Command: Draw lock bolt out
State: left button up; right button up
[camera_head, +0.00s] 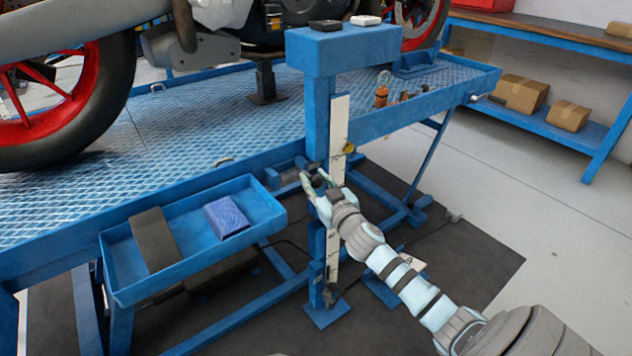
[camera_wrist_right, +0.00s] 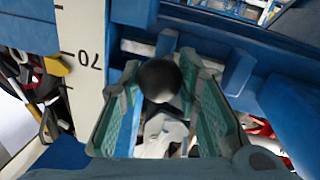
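A dark round knob (camera_wrist_right: 158,80), which looks like the end of the lock bolt, shows in the right wrist view between the fingertips of my right gripper (camera_wrist_right: 160,68). The two teal-padded fingers stand apart on either side of it, and I see no clear grip on it. In the head view my right gripper (camera_head: 316,180) is at the blue post (camera_head: 318,125), by the lift table's edge, with its fingers spread. My left gripper is not in view.
A white scale (camera_head: 339,125) with a yellow pointer (camera_head: 349,147) runs down the post; the scale (camera_wrist_right: 82,60) is left in the wrist view. A blue tray (camera_head: 190,262) holds a blue box (camera_head: 226,217). A motorcycle wheel (camera_head: 60,100) stands on the lift table (camera_head: 215,115).

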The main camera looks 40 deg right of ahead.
grip_shut()
jog(key=shift+a, duration=0.2)
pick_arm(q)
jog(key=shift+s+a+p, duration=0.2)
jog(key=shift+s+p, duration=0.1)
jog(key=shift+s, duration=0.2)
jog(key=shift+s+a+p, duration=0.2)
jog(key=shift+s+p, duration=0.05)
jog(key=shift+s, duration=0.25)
pick_arm(e)
jog(key=a, duration=0.4)
jog(key=shift+a+f, duration=0.15)
jog(key=shift+a, duration=0.15)
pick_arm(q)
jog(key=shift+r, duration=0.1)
pick_arm(e)
jog(key=o, duration=0.8)
grip_release()
jog(key=shift+a, duration=0.1)
jog(key=shift+c, duration=0.2)
jog(key=shift+o, duration=0.8)
jog(key=shift+w+a, duration=0.1)
jog(key=shift+a, duration=0.05)
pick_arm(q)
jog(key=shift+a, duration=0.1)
